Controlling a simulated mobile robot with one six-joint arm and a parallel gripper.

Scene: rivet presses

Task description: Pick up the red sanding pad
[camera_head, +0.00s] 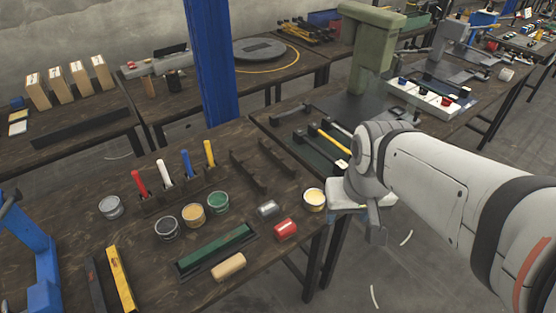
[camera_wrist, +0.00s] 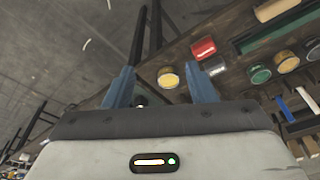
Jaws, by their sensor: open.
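The red sanding pad (camera_head: 286,229) is a small red block with a pale mark on top, lying near the right edge of the dark wooden table. It also shows in the wrist view (camera_wrist: 203,48), above the fingers. My gripper (camera_head: 373,224) is to the right of the pad, out past the table edge, apart from it. In the wrist view my gripper (camera_wrist: 160,70) has its two blue-grey fingers spread with nothing held between them. In the head view one finger shows clearly; the other is hard to make out.
Near the pad are a grey block (camera_head: 268,209), a yellow-filled tin (camera_head: 314,199), a tan block (camera_head: 228,267) and a green-lined tray (camera_head: 246,229). Several tins and coloured upright handles stand further left. A blue post (camera_head: 211,60) rises behind. Open floor lies right of the table.

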